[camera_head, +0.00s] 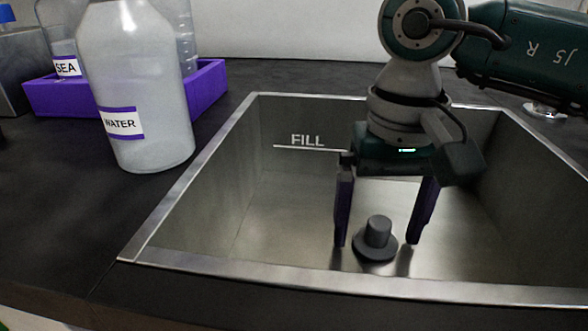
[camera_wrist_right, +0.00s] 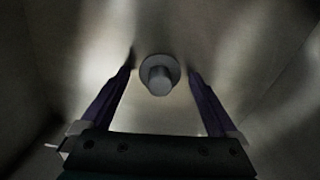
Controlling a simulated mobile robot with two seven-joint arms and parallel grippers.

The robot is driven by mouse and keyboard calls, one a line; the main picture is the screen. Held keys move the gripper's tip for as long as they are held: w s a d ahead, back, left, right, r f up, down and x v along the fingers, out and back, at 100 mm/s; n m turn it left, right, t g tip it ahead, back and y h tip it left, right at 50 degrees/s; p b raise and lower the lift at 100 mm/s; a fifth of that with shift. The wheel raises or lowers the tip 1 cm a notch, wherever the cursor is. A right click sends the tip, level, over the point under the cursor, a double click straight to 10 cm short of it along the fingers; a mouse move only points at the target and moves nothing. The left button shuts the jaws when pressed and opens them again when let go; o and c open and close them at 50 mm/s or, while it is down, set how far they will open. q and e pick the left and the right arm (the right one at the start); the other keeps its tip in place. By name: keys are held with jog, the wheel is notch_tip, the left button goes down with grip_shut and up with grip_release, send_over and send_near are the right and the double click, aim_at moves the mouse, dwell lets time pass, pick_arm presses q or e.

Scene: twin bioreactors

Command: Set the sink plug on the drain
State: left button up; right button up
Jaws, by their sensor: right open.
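The sink plug (camera_head: 377,238) is a dark grey piece with a wide round base and an upright knob. It stands upright on the floor of the steel sink (camera_head: 270,215), near the front wall. My right gripper (camera_head: 375,244) is open inside the sink, pointing down, with one purple finger on each side of the plug and a gap on both sides. In the right wrist view the plug (camera_wrist_right: 158,75) lies between and just beyond the fingertips (camera_wrist_right: 161,72). I cannot make out the drain; the plug's base may hide it. My left gripper is not in view.
A bottle labelled WATER (camera_head: 138,90) stands on the dark counter (camera_head: 60,210) left of the sink. The sink's steel rim and walls surround my right gripper.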

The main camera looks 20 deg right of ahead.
aim_at(380, 221)
notch_tip(380, 221, up, 12)
jog(key=p, duration=0.2)
jog(key=shift+r, duration=0.1)
